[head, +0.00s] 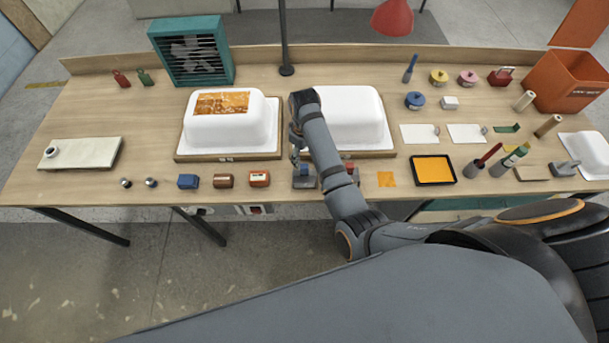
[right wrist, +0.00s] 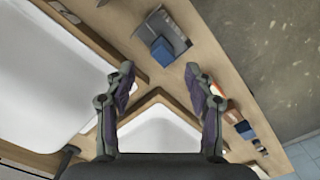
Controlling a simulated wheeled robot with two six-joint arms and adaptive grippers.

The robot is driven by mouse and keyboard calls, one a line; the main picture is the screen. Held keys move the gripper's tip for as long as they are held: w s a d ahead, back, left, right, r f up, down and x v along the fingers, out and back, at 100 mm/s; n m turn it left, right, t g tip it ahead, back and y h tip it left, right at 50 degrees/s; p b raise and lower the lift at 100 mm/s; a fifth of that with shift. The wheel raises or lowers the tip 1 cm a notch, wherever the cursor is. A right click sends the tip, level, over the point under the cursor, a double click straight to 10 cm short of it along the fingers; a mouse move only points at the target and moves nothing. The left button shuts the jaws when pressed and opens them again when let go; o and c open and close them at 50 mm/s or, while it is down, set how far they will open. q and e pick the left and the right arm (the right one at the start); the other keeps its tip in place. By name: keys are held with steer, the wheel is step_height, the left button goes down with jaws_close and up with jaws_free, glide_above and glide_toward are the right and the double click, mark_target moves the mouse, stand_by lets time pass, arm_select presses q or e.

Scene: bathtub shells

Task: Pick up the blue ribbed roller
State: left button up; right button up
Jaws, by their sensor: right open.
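A small blue block-like piece (head: 188,181) lies near the table's front edge, left of a copper-brown one. It looks like the blue roller, but ribs are too small to make out. It also shows in the right wrist view (right wrist: 245,130), beyond the right finger. My right gripper (head: 298,153) points down between the two white tubs, well to the right of the blue piece. In the right wrist view the gripper (right wrist: 163,95) has its fingers spread, with nothing between them. My left gripper is not in view.
Two white tub shells stand on boards, the left one (head: 262,125) and the right one (head: 360,115). A copper-brown piece (head: 223,181) and a red-orange piece (head: 259,179) lie right of the blue one. A grey holder (head: 304,182) carries another blue part. Small dark pieces (head: 151,182) lie left.

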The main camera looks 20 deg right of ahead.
mark_target(305, 166)
step_height(305, 166, down, 2)
steer(key=shift+f, duration=0.3)
steer(key=f, duration=0.1)
steer(key=f+p, duration=0.1)
steer(key=f, duration=0.2)
steer(key=shift+s+p, duration=0.35)
steer(key=shift+p, duration=0.05)
steer(key=shift+f, duration=0.5)
steer(key=shift+a, duration=0.1)
jaws_close()
steer(key=shift+r, duration=0.1)
